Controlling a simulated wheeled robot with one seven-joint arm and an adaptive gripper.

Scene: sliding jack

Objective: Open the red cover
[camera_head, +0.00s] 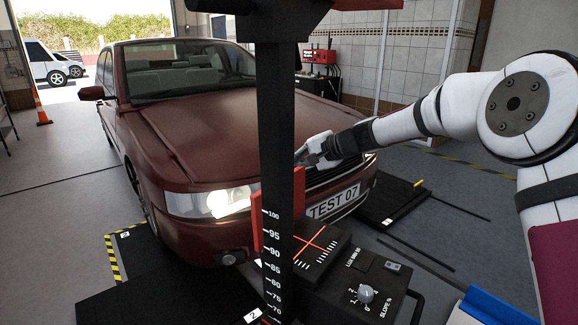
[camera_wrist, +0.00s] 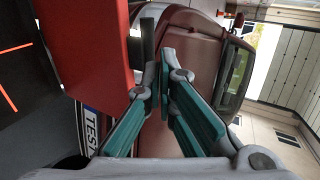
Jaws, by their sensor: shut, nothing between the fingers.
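The red cover (camera_head: 257,228) stands upright at the back of the black headlight tester box (camera_head: 335,285). The black column hides its middle. The box's top panel (camera_head: 318,243), with a red cross and scale marks, lies bare in front of it. My gripper (camera_head: 302,154) is above and behind the cover, towards the car's bonnet, and looks apart from it. In the wrist view, the red cover (camera_wrist: 90,50) fills the upper left, beside my gripper (camera_wrist: 159,78). The fingers with green pads are shut and empty.
A tall black column (camera_head: 278,130) with a number scale stands in front of the box. A dark red car (camera_head: 205,130) with plate TEST 07 stands close behind. A knob (camera_head: 366,293) and a black handle (camera_head: 416,305) are on the box's right.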

